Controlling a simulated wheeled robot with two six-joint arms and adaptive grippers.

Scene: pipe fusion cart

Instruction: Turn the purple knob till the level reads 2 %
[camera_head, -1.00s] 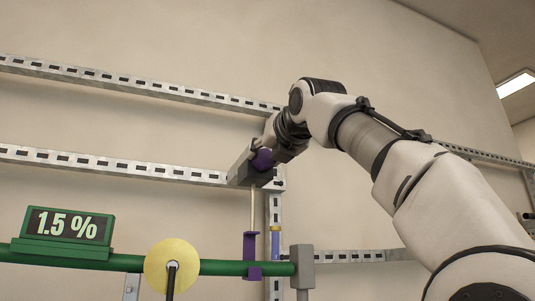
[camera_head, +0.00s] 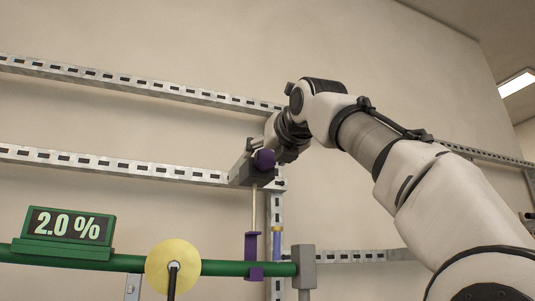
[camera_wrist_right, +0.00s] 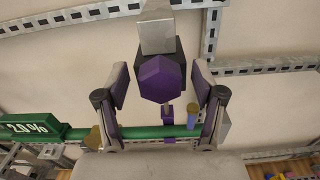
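The purple knob (camera_head: 264,160) sits on a dark grey box (camera_head: 249,174) in the head view. It also shows in the right wrist view (camera_wrist_right: 160,80) as a faceted purple block. My right gripper (camera_head: 267,151) is at the knob. In the wrist view its fingers stand on either side of the knob, with a visible gap on each side, so it looks open around the knob and not gripping it. The green level display (camera_head: 67,227) reads 2.0 %, and shows in the wrist view too (camera_wrist_right: 30,128). My left gripper is not in view.
A green pipe (camera_head: 215,268) runs below, with a yellow disc (camera_head: 172,267) and a purple bracket (camera_head: 252,248) on it. A thin rod rises from the bracket to the box. Slotted metal rails (camera_head: 120,165) line the wall behind.

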